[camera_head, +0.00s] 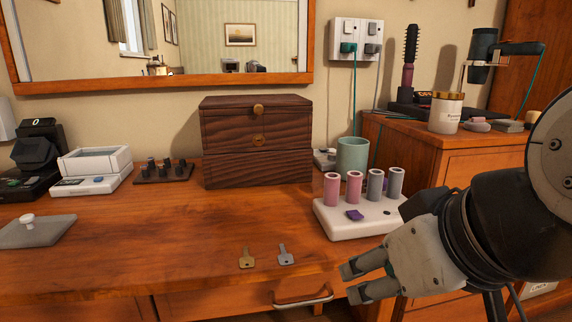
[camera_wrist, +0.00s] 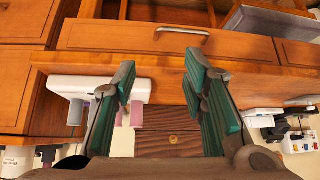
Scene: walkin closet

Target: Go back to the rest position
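My gripper (camera_head: 360,281) is at the lower right in the head view, in front of the wooden dresser (camera_head: 150,255) and near its front edge. In the wrist view my gripper (camera_wrist: 158,85) has its two green-padded fingers spread apart with nothing between them. The gripper is open and empty. My dark arm comes in from the right edge of the head view. No object is touching the fingers as far as the frames show.
A white stand (camera_head: 350,226) with pink and grey cylinders sits left of my gripper. Two keys, brass (camera_head: 247,258) and silver (camera_head: 286,254), lie near the front edge. A dark wooden box (camera_head: 257,140) stands behind. A drawer handle (camera_head: 303,301) protrudes below.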

